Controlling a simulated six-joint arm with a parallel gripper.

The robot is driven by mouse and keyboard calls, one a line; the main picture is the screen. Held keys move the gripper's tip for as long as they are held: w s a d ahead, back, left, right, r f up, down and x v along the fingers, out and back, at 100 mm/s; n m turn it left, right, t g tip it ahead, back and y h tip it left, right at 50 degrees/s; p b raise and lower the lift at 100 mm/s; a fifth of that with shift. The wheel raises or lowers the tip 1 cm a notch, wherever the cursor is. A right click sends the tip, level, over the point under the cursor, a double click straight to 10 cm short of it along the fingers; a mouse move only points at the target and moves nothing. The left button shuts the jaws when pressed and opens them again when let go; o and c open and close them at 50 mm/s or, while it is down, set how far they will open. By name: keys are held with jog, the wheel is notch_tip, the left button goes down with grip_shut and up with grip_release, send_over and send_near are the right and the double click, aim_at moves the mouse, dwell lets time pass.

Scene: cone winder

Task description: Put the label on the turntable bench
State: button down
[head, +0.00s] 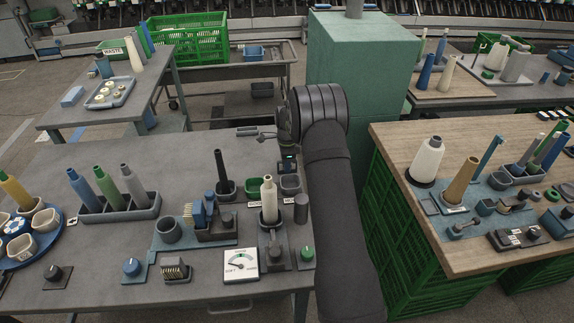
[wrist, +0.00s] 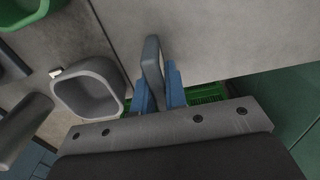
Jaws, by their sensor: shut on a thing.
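My gripper (wrist: 160,88) is shut, its two blue fingers on either side of a slim grey piece (wrist: 153,68) with a rounded end. I cannot tell from this view whether that piece is the label. In the head view, my gripper (head: 267,136) is small and partly hidden by my arm, above the far right edge of the grey bench (head: 120,170). A blue turntable (head: 62,226) carrying several pale cups is at the left of this bench. A small white tag (head: 72,221) lies by its rim.
The bench holds a rack (head: 120,208) of cones, a white dial gauge (head: 240,265), and grey and green cups (head: 290,184). The grey cup shows below my gripper in the wrist view (wrist: 88,92). A wooden bench (head: 395,140) stands right. The bench's back left is clear.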

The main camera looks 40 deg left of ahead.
jog(key=c, duration=1.5)
grip_release()
jog(key=shift+f, duration=0.1)
jog(key=shift+o, duration=0.2)
notch_tip(320, 180, up, 12)
jog(key=shift+r, duration=0.2)
jog(key=shift+f, duration=0.15)
notch_tip(320, 180, down, 12)
jog(key=shift+r, duration=1.95)
jog(key=shift+f, duration=0.15)
